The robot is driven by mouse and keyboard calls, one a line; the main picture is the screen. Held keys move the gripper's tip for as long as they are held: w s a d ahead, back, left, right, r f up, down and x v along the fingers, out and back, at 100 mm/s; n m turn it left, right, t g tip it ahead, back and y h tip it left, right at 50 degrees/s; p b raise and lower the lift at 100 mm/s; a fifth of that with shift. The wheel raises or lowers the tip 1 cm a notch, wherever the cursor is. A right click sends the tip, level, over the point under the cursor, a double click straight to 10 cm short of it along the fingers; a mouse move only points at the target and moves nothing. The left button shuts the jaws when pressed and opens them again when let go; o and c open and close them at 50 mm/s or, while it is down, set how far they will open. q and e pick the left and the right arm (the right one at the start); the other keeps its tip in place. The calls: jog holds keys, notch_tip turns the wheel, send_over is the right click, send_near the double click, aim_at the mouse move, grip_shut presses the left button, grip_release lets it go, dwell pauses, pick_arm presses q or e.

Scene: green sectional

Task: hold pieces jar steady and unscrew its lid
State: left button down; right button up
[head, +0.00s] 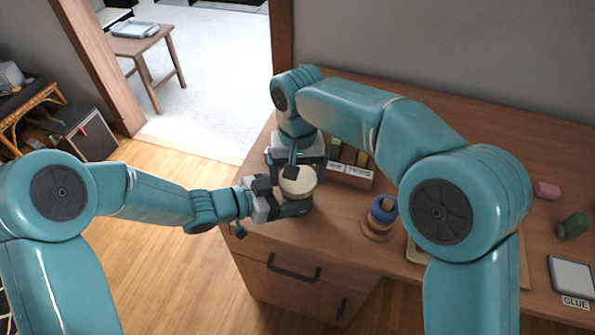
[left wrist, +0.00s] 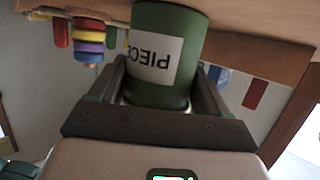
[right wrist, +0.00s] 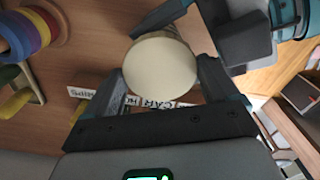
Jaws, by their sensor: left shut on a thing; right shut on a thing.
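The pieces jar (left wrist: 165,60) is green with a white "PIECES" label, and it shows inverted in the left wrist view. Its round cream lid (head: 298,181) faces up in the head view, near the desk's left front corner. My left gripper (head: 283,200) comes from the left and is shut on the jar's body, with a finger on each side in the left wrist view. My right gripper (head: 295,168) reaches over from behind and is shut on the lid (right wrist: 160,66), which sits between its fingers in the right wrist view. The jar's body is mostly hidden in the head view.
A pink block (head: 546,190), a green block (head: 573,226) and a grey tray (head: 572,275) lie farther right. The desk's front edge is close.

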jog(key=shift+n, duration=0.9)
jog(key=shift+r, duration=0.25)
jog(key=shift+r, duration=0.9)
jog(key=shift+r, duration=2)
pick_arm(q)
grip_release()
